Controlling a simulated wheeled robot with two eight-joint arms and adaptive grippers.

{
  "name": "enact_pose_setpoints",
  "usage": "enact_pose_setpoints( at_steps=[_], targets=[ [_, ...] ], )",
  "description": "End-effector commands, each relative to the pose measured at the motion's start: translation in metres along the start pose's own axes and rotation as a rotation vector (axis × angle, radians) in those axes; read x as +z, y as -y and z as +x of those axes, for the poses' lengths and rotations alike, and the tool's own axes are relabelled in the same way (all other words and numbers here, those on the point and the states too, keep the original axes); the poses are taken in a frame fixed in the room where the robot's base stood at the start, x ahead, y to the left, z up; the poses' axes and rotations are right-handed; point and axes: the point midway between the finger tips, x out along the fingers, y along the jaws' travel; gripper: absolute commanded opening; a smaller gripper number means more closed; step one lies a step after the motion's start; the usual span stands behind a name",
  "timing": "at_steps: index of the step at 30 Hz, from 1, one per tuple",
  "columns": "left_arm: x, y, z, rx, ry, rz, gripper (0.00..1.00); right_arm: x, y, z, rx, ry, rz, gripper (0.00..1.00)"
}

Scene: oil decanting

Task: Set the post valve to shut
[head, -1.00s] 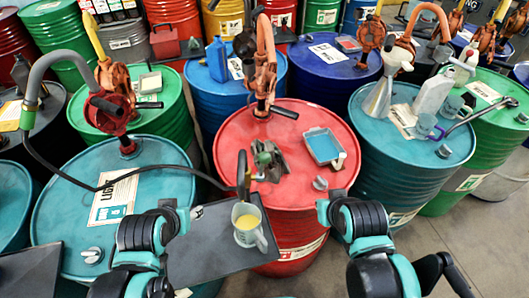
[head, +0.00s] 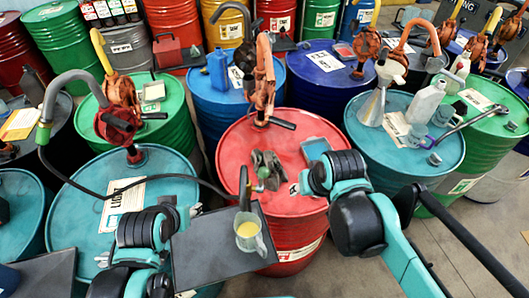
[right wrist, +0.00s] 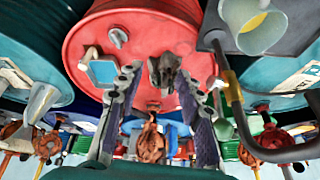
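In the right wrist view, the spout pipe (right wrist: 232,92) bends past a jug. The jug of yellow liquid (head: 247,236) stands on a dark tray (head: 205,262) below the spout. The valve's setting is too small to read. My right gripper (right wrist: 160,75) is open and empty, over the red drum, with the valve off to one side. My left gripper (head: 193,212) is near the tray; its fingers are unclear.
The red drum (head: 228,150) carries a grey rag (head: 268,165), a blue tray (head: 315,148) and a rusty hand pump (head: 264,85). A black hose (head: 75,186) crosses the teal drum (head: 65,215). Another teal drum (head: 425,165) with a funnel (head: 375,103) stands right. Floor shows between drums.

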Motion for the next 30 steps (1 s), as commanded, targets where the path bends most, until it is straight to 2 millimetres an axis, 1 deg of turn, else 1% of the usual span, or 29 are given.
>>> enact_pose_setpoints(
  at_steps=[1, 3, 6, 9, 13, 16, 19, 30],
  targets=[
    [-0.022, 0.0, -0.03, 0.0, 0.0, 0.0, 0.47, -0.025, 0.014, -0.03, -0.015, 0.048, -0.011, 0.37],
    [-0.036, 0.0, -0.051, 0.0, 0.0, 0.0, 0.47, -0.044, 0.031, -0.046, -0.031, 0.123, -0.02, 0.37],
    [-0.055, 0.0, -0.076, 0.0, 0.0, 0.0, 0.47, -0.066, 0.054, -0.064, -0.045, 0.222, -0.035, 0.37],
    [-0.069, 0.0, -0.096, 0.0, 0.0, 0.0, 0.47, -0.082, 0.074, -0.075, -0.055, 0.304, -0.05, 0.37],
    [-0.08, 0.0, -0.112, 0.0, 0.0, 0.0, 0.47, -0.094, 0.092, -0.082, -0.059, 0.378, -0.063, 0.37],
    [-0.083, 0.0, -0.116, 0.0, 0.0, 0.0, 0.47, -0.096, 0.098, -0.082, -0.059, 0.407, -0.069, 0.37],
    [-0.082, 0.0, -0.115, 0.0, 0.0, 0.0, 0.47, -0.094, 0.1, -0.075, -0.06, 0.415, -0.07, 0.37],
    [-0.078, 0.0, -0.109, 0.0, 0.0, 0.0, 0.47, -0.07, 0.102, -0.022, -0.06, 0.414, -0.07, 0.37]
  ],
)
